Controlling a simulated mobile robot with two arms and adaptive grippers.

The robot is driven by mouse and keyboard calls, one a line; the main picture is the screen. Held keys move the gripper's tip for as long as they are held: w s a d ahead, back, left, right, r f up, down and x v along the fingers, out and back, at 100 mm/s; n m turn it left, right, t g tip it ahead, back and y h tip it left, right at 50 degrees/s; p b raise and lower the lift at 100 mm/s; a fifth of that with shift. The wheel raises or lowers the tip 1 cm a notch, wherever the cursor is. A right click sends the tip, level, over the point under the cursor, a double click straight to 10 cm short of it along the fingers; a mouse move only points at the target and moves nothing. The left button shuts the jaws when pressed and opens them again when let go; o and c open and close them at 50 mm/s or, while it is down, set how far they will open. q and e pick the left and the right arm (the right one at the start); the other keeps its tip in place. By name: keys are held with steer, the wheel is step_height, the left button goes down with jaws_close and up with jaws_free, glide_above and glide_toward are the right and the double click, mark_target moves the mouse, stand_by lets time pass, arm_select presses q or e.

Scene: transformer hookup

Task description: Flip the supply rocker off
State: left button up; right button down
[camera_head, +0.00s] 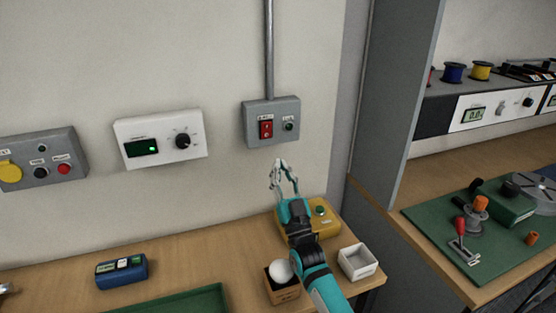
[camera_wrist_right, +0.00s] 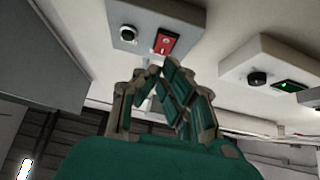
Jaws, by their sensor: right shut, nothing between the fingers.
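The red supply rocker (camera_head: 266,129) sits on a grey wall box (camera_head: 285,107) below a vertical conduit. A round dark green indicator (camera_head: 289,126) is to its right. I cannot tell which way the rocker is tipped. My right gripper (camera_head: 283,172) is shut and empty, fingers pointing up, below the box and apart from it. In the right wrist view the rocker (camera_wrist_right: 166,42) and grey box (camera_wrist_right: 140,24) show beyond the fingertips (camera_wrist_right: 155,68). My left gripper is not clearly seen.
A white panel (camera_head: 160,138) with display and knob is on the wall to the left, then a grey button box (camera_head: 40,160). Below my right arm are a yellow box (camera_head: 325,220), a white tray (camera_head: 357,262) and a wooden box (camera_head: 283,290). A grey partition (camera_head: 400,90) stands right.

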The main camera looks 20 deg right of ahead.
arm_select(q)
steer(key=shift+w+f+b, duration=0.6)
steer(key=shift+w+f, duration=0.15)
steer(key=shift+w, duration=0.05)
arm_select(e)
steer(key=shift+f+v, duration=0.25)
steer(key=shift+v, duration=2.35)
steer(key=shift+w, duration=0.25)
steer(key=shift+f, duration=0.1)
